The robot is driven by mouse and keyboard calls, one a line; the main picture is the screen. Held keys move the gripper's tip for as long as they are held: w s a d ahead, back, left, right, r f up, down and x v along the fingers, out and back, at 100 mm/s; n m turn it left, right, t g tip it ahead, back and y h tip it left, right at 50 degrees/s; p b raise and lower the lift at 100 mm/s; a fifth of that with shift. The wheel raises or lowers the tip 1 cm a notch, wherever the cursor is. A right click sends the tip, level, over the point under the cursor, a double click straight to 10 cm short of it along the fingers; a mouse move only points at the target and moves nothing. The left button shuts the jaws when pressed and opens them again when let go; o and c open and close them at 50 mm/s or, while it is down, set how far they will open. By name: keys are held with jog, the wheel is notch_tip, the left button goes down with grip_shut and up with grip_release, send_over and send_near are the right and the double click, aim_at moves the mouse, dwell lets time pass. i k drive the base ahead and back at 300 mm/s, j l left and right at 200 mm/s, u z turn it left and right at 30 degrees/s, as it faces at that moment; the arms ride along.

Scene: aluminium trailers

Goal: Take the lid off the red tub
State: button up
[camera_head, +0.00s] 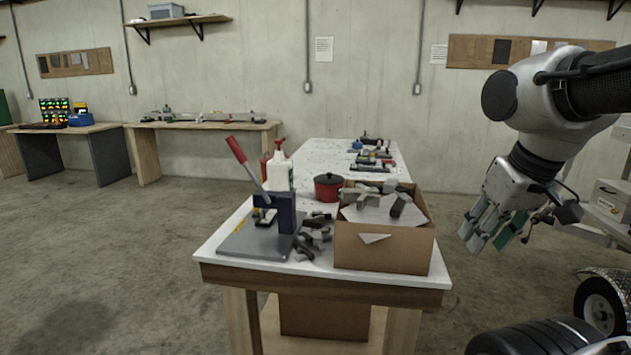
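The red tub (326,194) stands upright on the white-topped table (222,240), behind the cardboard box. Its dark lid (328,179) sits on top, with a small knob in the middle. The box's contents hide part of the tub's lower right side. My gripper (486,242) hangs in the air to the right of the table, well apart from the tub. Its fingers point down and are spread, with nothing between them.
A cardboard box (385,252) of grey metal parts stands at the table's front right. A lever press (272,215) with a red handle stands front left, with loose grey parts beside it. A white bottle (279,170) stands left of the tub. Several tools lie farther back.

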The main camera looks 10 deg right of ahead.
aim_at(329, 179)
jog(key=i+l+u, duration=0.15)
jog(key=l+u, duration=0.3)
jog(key=l, duration=0.25)
jog(key=i+l+u, duration=0.1)
jog(key=l+u, duration=0.4)
jog(key=l, duration=0.2)
jog(key=k+l+u, duration=0.1)
jog(key=l+u, duration=0.35)
jog(key=l, duration=0.25)
jog(key=l+u, duration=0.3)
jog(key=l, duration=0.4)
jog(key=k+l+u, duration=0.15)
jog(key=l+u, duration=0.15)
jog(key=l, duration=0.4)
jog(key=l+u, duration=0.15)
jog(key=l, duration=1)
jog(key=k+l+u, duration=0.2)
jog(key=l, duration=1)
jog(key=i, duration=0.1)
